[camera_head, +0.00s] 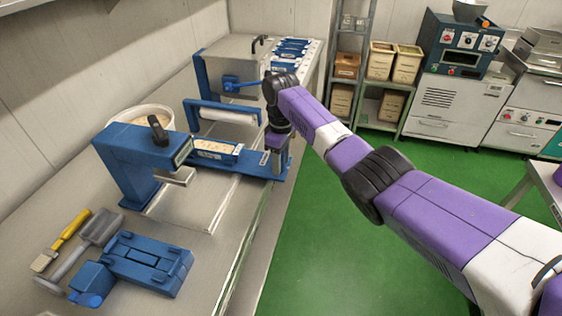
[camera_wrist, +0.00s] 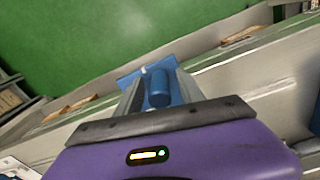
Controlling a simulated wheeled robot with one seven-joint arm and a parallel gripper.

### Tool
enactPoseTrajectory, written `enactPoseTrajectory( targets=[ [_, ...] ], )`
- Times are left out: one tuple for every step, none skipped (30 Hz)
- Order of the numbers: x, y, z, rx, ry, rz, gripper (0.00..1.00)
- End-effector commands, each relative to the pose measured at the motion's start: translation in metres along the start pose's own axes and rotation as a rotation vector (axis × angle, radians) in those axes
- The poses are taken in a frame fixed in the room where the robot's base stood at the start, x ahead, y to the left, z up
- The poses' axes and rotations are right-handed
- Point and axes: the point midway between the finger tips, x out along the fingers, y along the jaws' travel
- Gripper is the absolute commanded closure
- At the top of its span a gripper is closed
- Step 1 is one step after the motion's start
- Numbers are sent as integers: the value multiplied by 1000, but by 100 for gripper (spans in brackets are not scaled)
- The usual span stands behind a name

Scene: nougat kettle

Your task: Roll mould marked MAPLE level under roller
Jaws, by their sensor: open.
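A blue mould (camera_head: 217,149) filled with pale, speckled nougat lies on a long blue slide (camera_head: 245,162) on the bench. Its label is too small to read, so I cannot confirm MAPLE. A white roller (camera_head: 228,116) in a blue frame stands just behind the mould, with the mould in front of it in the head view. My gripper (camera_head: 277,158) is at the slide's right end, pointing down. In the wrist view my gripper (camera_wrist: 158,90) is open, with a blue upright knob (camera_wrist: 158,88) between its fingers. Contact with the knob cannot be told.
A blue press (camera_head: 135,160) with a black knob stands left of the mould. A blue fixture (camera_head: 140,262), a scraper (camera_head: 92,235) and a yellow-handled brush (camera_head: 62,240) lie at the front left. A grey machine with a blue lever (camera_head: 240,84) stands behind. The green floor is clear.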

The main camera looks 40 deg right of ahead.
Motion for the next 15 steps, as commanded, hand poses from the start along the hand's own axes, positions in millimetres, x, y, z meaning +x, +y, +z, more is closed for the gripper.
enactPoseTrajectory(
  targets=[
    [0, 0, 0, 0, 0, 0, 55],
    [0, 0, 0, 0, 0, 0, 55],
    [0, 0, 0, 0, 0, 0, 55],
    [0, 0, 0, 0, 0, 0, 55],
    [1, 0, 0, 0, -1, 0, 55],
    [0, 0, 0, 0, -1, 0, 55],
    [0, 0, 0, 0, 0, 0, 55],
    [-1, 0, 0, 0, 0, 0, 55],
    [-3, 0, 0, 0, 1, 1, 55],
    [-5, 0, 0, 0, 1, 1, 55],
    [-8, 0, 0, 0, 1, 0, 55],
    [-13, 0, 0, 0, 2, 1, 55],
    [-18, 0, -1, 0, 3, 1, 55],
    [-23, 0, 0, 0, 3, 1, 55],
    [-29, 0, 0, 0, 3, 2, 55]
  ],
)
